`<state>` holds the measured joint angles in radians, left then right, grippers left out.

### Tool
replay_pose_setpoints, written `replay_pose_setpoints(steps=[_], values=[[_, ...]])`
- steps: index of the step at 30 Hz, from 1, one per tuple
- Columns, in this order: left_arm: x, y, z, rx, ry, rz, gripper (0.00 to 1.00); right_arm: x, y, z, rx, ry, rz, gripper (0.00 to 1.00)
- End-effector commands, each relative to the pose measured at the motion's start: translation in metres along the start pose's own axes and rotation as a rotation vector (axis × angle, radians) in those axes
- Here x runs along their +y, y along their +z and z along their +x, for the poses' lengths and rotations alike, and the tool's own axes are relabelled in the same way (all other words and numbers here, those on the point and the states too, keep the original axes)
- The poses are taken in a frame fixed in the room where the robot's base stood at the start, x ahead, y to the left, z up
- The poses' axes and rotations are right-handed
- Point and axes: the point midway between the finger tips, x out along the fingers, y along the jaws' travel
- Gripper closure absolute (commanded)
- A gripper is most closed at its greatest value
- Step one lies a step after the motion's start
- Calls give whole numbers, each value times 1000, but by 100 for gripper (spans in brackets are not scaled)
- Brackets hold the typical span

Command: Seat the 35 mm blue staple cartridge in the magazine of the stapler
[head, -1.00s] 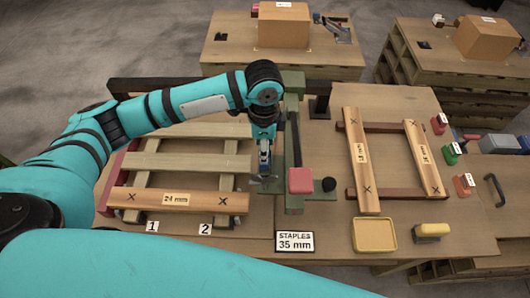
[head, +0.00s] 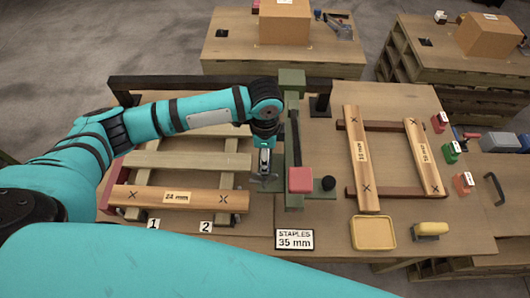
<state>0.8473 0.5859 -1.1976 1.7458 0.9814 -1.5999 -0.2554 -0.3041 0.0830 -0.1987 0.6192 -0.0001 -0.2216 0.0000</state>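The stapler has a green frame (head: 293,84), a long dark channel (head: 295,135) and a red block (head: 300,180) at its near end. A black knob (head: 328,183) sits to the right of the red block. My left gripper (head: 264,178) points down just left of the stapler, near the red block. Its fingers are small and partly hidden by my wrist, so whether they are open or shut is unclear. I cannot make out the blue cartridge in this view. My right gripper is out of view.
A sign (head: 294,240) reads "STAPLES 35 mm". A wooden frame (head: 178,198) labelled 24 mm lies left, another frame (head: 362,160) right. A yellow tray (head: 374,232) lies at the front. Red (head: 439,122), green (head: 450,152) and orange (head: 463,183) labelled pieces stand at right.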

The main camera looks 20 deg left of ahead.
Motion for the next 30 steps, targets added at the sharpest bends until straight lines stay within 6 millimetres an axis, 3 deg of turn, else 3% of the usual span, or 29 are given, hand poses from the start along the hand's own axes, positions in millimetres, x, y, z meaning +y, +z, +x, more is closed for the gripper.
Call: replay_pose_setpoints(steps=[6,10,22,30], values=[[0,0,-2,0,-1,0,34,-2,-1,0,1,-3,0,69],[-1,0,-14,2,-2,-1,34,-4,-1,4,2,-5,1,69],[-1,-1,-95,3,-4,0,34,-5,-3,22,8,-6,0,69],[0,0,-122,0,0,0,34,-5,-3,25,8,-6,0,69]])
